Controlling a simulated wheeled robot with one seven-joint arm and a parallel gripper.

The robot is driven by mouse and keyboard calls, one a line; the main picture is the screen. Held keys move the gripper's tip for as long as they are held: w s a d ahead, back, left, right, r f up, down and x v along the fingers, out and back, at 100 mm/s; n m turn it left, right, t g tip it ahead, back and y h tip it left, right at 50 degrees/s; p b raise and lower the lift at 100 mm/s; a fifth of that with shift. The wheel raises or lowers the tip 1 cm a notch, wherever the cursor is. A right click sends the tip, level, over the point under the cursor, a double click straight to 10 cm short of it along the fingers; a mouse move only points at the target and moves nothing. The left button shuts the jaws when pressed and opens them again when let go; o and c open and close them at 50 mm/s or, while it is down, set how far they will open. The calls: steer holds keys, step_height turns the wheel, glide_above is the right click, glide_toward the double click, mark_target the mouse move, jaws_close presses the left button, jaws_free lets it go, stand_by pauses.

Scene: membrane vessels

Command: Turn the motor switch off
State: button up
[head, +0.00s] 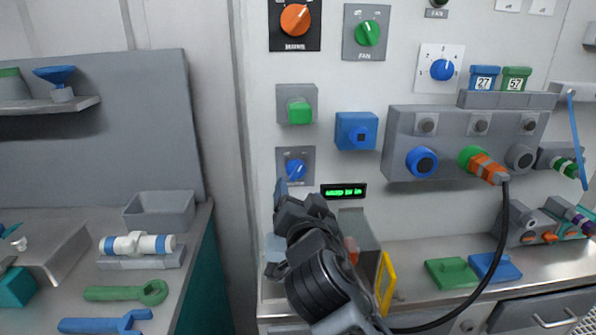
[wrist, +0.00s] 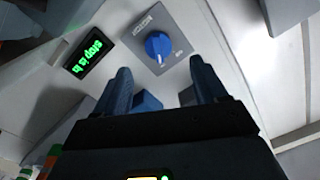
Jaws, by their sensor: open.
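A blue rotary knob (head: 295,168) on a small grey plate sits low on the upright panel; its lettering is too small to read in the head view. The wrist view shows this blue knob (wrist: 158,47) on its grey plate, with a label above it that I cannot read surely. A white mark shows on the knob, but its exact setting is unclear. My gripper (head: 284,190) is just below the knob in the head view. In the wrist view my gripper (wrist: 160,65) is open, its two blue fingers apart with nothing held, and the knob lies beyond the fingertips.
A small display (head: 344,191) with green text is right of the knob. Above are an orange knob (head: 295,19), a green fan knob (head: 368,33) and a green button (head: 299,111). A grey box with cable plugs (head: 462,140) juts out at right. A yellow frame (head: 385,283) stands on the counter.

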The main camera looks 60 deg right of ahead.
mark_target(298, 171)
steer(key=shift+m+h, duration=0.3)
steer(key=shift+m, duration=0.1)
steer(key=p+x, duration=0.1)
steer(key=x, duration=0.4)
steer(key=r+p+x, duration=0.1)
steer(key=x, duration=0.1)
steer(key=shift+s+d+p, duration=0.15)
steer(key=shift+d+p, duration=0.15)
steer(key=shift+w+d+f, duration=0.15)
steer(key=shift+w+d, duration=0.1)
steer(key=shift+d, duration=0.25)
steer(key=c, duration=1)
